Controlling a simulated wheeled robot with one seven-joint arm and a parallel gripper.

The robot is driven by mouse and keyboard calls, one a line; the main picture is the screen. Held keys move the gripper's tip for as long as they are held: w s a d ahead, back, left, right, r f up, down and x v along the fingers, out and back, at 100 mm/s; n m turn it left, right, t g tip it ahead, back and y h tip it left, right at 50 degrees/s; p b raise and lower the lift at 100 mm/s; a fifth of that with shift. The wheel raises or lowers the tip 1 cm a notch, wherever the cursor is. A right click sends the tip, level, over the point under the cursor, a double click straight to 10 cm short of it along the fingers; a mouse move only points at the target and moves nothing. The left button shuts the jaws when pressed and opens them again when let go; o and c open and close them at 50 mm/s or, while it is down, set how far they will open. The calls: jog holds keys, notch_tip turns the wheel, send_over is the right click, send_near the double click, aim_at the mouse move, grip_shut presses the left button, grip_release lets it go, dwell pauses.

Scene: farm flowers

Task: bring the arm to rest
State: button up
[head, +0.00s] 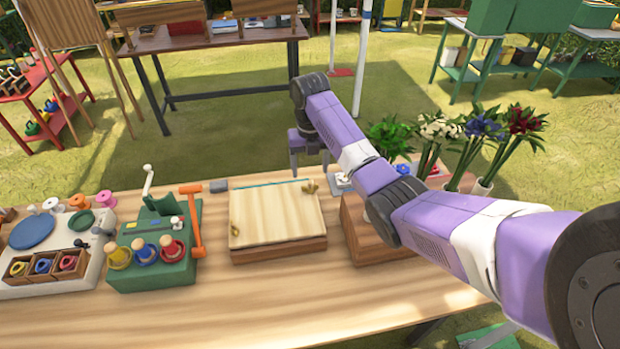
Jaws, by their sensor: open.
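My purple and white arm reaches from the lower right across the right part of the wooden table. My gripper (309,165) hangs at its far end with the fingers pointing down. It is open, with nothing visible between the fingers. It shows above the back right corner of a wooden box with a pale lid (277,212), near the table's far edge. I cannot tell how high above the box it is.
Flower bunches (450,140) stand right of my arm. A brown wooden box (362,232) is partly hidden below it. A green stand (155,255) with coloured spools, an orange hammer (194,225) and a white board (60,270) are left. The table's front (270,308) is clear.

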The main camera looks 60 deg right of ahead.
jog(key=shift+r, duration=0.6)
